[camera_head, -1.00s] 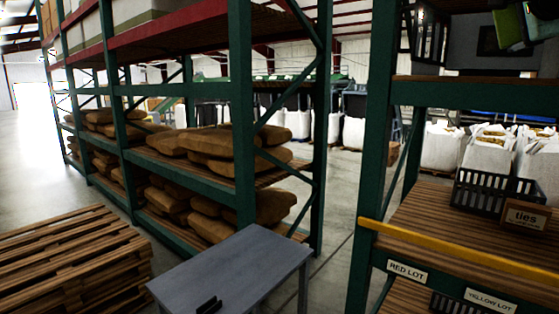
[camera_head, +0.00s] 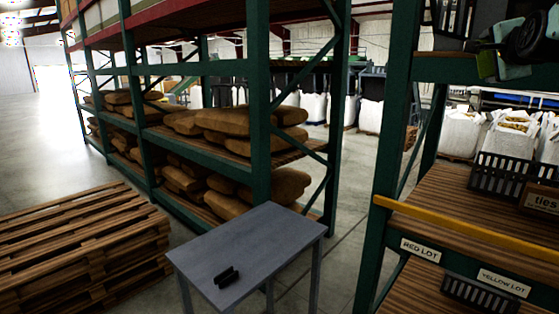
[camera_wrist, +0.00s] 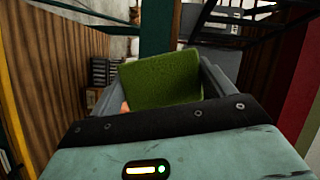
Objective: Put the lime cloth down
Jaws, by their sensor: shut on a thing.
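The lime cloth (camera_wrist: 165,82) is a green, fuzzy, roughly square piece in the middle of the wrist view. My gripper (camera_wrist: 160,95) is shut on it, with a grey finger on each side. In the head view the cloth (camera_head: 487,66) shows as a green patch at the upper right, beside my wrist, in front of the right-hand rack. The cloth is held in the air. Its lower part is hidden by the gripper body in the wrist view.
A grey table (camera_head: 250,250) stands at the front with a small black holder (camera_head: 227,277) on it. Stacked pallets (camera_head: 80,240) lie left. A green rack (camera_head: 262,120) holds brown sacks. The right rack has a yellow-edged shelf (camera_head: 470,232), a black crate (camera_head: 495,176) and a ties box (camera_head: 540,198).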

